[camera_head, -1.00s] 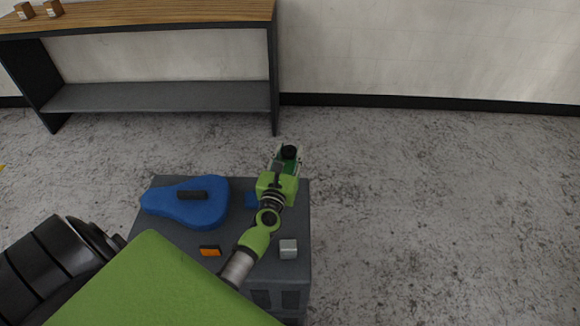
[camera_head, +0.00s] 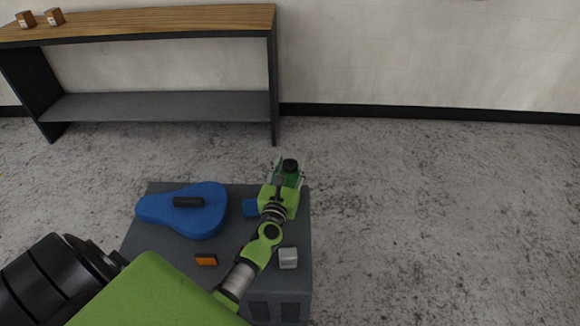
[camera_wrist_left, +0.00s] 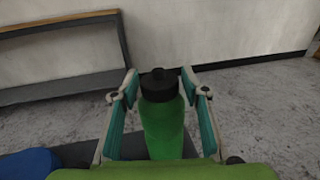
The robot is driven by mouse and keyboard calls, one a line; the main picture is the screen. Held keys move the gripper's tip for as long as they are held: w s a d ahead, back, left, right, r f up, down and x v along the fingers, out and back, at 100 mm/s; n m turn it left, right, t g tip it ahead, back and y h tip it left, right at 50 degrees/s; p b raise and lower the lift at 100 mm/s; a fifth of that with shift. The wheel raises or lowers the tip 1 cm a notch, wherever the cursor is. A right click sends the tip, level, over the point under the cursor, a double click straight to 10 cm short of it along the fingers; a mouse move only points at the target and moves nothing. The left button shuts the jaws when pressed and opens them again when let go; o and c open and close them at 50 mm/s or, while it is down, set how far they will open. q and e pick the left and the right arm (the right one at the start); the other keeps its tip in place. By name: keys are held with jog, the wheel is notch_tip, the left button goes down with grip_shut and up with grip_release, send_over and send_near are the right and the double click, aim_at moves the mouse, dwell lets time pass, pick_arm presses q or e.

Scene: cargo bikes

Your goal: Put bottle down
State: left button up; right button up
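A green bottle with a black cap (camera_head: 290,165) is at the far right corner of the grey box top (camera_head: 222,250). In the left wrist view the bottle (camera_wrist_left: 163,132) is upright between the two teal finger pads. My left gripper (camera_head: 288,172) is around it, and a narrow gap shows between each finger and the bottle, so it looks open. In the left wrist view the gripper (camera_wrist_left: 160,95) has its fingers on either side of the cap. The bottle's base is hidden, so its contact with the box cannot be seen. My right gripper is not in view.
A blue padded item (camera_head: 185,212) with a black handle lies on the box's left side. An orange-and-black item (camera_head: 206,260) and a small grey block (camera_head: 288,258) lie nearer. A wood-topped shelf (camera_head: 150,20) stands by the wall. Floor to the right is clear.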

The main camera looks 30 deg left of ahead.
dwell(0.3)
pick_arm(q)
jog(key=shift+r, duration=0.2)
jog(key=b+v, duration=0.1)
jog(key=v, duration=1.1)
jog(key=shift+d+r, duration=0.1)
